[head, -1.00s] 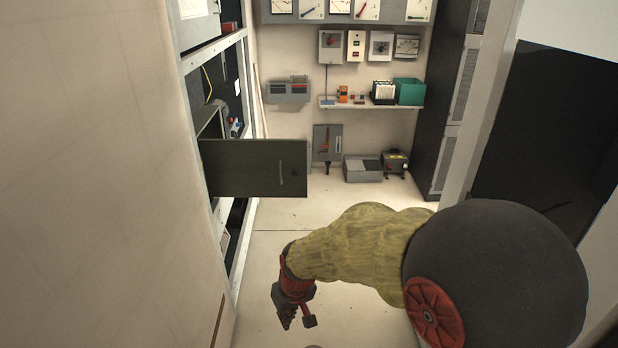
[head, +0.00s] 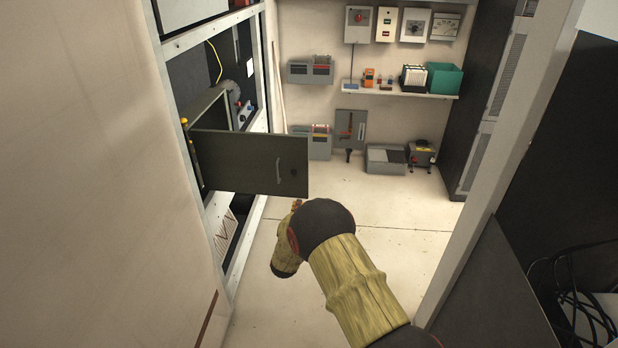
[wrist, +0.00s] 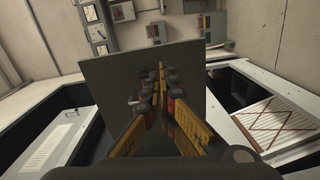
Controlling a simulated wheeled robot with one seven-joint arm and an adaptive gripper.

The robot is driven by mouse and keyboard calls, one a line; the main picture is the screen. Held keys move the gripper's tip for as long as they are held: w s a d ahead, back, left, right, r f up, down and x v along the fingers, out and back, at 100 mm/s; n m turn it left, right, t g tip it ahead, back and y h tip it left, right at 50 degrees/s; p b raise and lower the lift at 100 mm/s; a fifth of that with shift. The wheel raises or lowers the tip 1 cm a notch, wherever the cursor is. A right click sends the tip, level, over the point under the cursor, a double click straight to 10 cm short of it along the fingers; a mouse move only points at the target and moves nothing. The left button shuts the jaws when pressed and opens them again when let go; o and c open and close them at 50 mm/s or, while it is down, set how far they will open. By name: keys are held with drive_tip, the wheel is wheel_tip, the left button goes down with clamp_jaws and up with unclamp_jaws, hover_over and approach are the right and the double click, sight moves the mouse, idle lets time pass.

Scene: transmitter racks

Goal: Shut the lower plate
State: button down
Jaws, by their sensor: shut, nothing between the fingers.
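The lower plate (head: 235,165) is a dark grey-green door with a small handle and a round lock. It stands open, sticking out to the right from a box in the rack on the left. In the head view my gripper (head: 297,204) is mostly hidden behind my arm, by the plate's lower free corner. In the wrist view the plate (wrist: 110,80) fills the middle behind my gripper (wrist: 162,72). The fingers are together and empty in front of the plate's face, with the handle just left of them. Whether they touch the plate I cannot tell.
The rack's pale frame (head: 262,70) runs along the left, with open dark bays. A wall shelf (head: 395,90) with a green bin (head: 445,79) is at the back. Boxes (head: 385,160) stand on the floor there. A dark panel and cables (head: 585,310) are at right.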

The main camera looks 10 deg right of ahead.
drive_tip(key=r, duration=0.1)
drive_tip(key=n+b, duration=0.1)
drive_tip(key=b, duration=0.3)
approach(305, 176)
drive_tip(key=x, duration=0.6)
drive_tip(key=shift+w+d, duration=0.15)
drive_tip(key=shift+w, duration=0.3)
drive_tip(key=shift+d, duration=0.1)
